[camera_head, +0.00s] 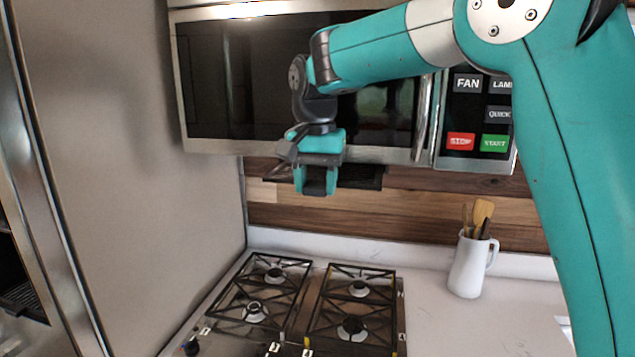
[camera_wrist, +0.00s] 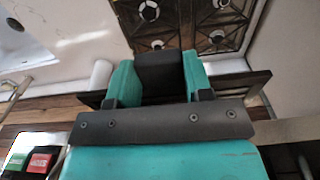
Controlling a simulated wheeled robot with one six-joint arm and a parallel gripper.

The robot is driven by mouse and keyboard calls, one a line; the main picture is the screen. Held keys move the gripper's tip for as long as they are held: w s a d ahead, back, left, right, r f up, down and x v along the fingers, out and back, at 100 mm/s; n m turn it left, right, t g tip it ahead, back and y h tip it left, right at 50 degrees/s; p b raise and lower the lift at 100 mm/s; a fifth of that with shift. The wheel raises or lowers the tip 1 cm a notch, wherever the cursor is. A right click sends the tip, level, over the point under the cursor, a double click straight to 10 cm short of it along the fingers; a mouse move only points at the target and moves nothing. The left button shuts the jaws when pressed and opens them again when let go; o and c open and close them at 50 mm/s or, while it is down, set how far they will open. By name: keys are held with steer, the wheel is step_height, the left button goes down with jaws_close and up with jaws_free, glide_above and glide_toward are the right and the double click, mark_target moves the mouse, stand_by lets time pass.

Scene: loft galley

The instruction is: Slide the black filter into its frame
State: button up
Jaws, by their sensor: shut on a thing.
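A gas cooktop (camera_head: 312,310) with black grates lies below. A white jug (camera_head: 470,265) with wooden utensils stands on the counter to the right. A tall beige panel (camera_head: 130,150) closes off the left. The air between filter and cooktop is clear.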

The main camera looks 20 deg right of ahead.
mark_target(324, 175)
steer(key=shift+s+a+b, duration=0.45)
steer(key=shift+s+a, duration=0.3)
steer(key=shift+s, duration=0.25)
steer(key=shift+s+a+b, duration=0.45)
steer(key=shift+s+a, duration=0.25)
steer(key=shift+s, duration=0.3)
steer(key=shift+w+d+p, duration=1.15)
steer(key=shift+w+p, duration=0.15)
steer(key=shift+w, duration=0.3)
steer(key=shift+w+d+p, duration=1.2)
steer(key=shift+w+p, duration=0.15)
steer(key=shift+w, duration=0.3)
steer(key=shift+w+d+p, duration=1.15)
steer(key=shift+w+p, duration=0.15)
steer(key=shift+w, duration=0.3)
stand_by(1.1)
